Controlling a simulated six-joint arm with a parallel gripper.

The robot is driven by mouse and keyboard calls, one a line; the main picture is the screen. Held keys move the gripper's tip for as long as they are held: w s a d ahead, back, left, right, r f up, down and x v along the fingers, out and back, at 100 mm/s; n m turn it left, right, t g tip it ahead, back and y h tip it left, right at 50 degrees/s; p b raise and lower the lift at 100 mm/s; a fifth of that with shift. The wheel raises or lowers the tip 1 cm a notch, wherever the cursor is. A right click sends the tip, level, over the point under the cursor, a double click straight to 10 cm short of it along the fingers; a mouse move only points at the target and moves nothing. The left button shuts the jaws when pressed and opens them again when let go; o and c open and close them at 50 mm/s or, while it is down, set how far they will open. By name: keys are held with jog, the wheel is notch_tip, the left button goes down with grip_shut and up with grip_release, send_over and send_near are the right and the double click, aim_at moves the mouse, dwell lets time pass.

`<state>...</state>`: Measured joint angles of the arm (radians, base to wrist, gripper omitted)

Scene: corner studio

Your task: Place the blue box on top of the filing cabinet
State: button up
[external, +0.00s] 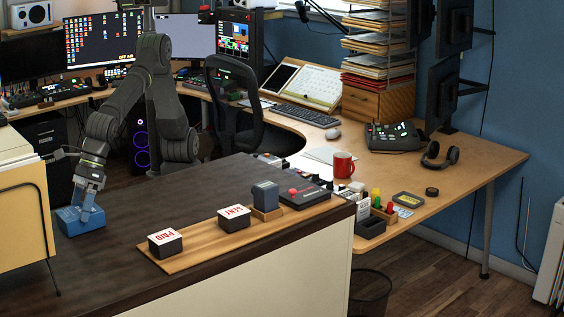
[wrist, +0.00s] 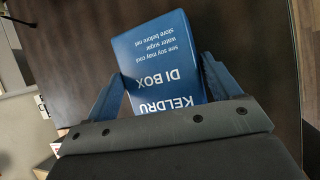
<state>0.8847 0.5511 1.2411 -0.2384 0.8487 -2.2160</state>
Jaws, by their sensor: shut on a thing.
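The blue box (external: 72,224) is at the left end of the dark counter top and appears to rest on it. In the wrist view the blue box (wrist: 158,62) shows white print reading "KELDRU DI BOX". My gripper (external: 85,210) points down at the box, and its blue fingers lie along two opposite sides. In the wrist view my gripper (wrist: 163,75) is shut on the box, which sits slightly tilted between the fingers.
A wooden board (external: 190,254) on the dark counter (external: 140,210) carries PAID and SENT blocks (external: 165,243) and a grey block (external: 265,195). The counter's middle is bare. A desk chair (external: 235,105) stands behind.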

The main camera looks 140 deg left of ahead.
aim_at(73, 213)
jog(key=o, duration=1.4)
jog(key=shift+o, duration=0.2)
jog(key=v, duration=1.2)
jog(key=x, duration=1.2)
jog(key=shift+d+f, duration=0.1)
jog(key=shift+f, duration=0.1)
notch_tip(73, 213, up, 3)
jog(key=shift+r, duration=0.7)
